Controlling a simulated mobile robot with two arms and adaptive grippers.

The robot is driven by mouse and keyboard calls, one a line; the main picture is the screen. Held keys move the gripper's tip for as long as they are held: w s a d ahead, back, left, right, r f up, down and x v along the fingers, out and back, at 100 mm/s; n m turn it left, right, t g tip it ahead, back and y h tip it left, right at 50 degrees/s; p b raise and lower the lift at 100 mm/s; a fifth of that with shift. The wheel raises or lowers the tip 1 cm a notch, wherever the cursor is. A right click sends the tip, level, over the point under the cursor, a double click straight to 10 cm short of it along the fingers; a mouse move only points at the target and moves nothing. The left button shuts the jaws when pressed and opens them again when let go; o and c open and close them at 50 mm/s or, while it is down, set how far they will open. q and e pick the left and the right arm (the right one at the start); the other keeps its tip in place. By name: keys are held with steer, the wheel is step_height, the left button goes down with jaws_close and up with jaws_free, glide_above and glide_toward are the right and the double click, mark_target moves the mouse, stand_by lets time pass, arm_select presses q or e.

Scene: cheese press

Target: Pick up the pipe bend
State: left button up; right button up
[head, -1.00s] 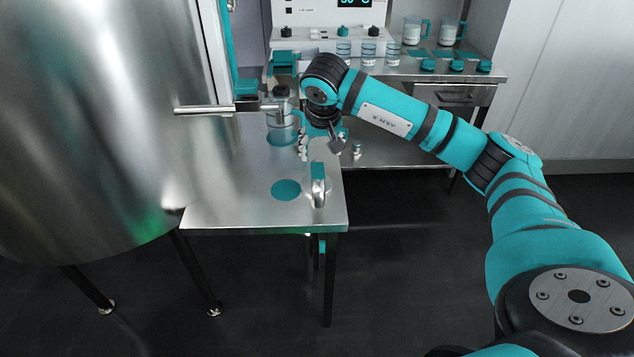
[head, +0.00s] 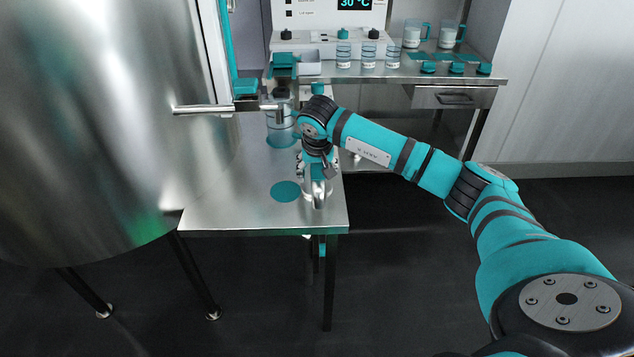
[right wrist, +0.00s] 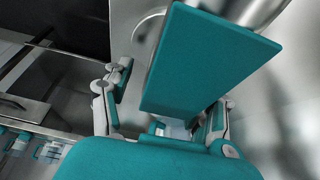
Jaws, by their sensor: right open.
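The pipe bend (head: 318,196) is a shiny metal piece with a teal upper part, standing near the right front edge of the steel table (head: 250,212). My right gripper (head: 318,170) is just above it, pointing down, and hides part of its top. In the right wrist view, my right gripper (right wrist: 165,110) has its fingers spread. A large teal block (right wrist: 208,60), apparently the bend's upper part, lies across the gap between them, with shiny metal (right wrist: 250,8) beyond. I cannot tell whether the fingers touch it. My left gripper is not in view.
A large steel vat (head: 100,120) stands at the left, its tap (head: 225,109) reaching over the table. A jar (head: 280,130) is under the tap end. A flat teal disc (head: 286,191) lies left of the bend. A rear bench (head: 385,72) holds cups and jars.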

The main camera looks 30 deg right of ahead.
steer(key=shift+c, duration=0.4)
jaws_close()
steer(key=shift+r, duration=0.1)
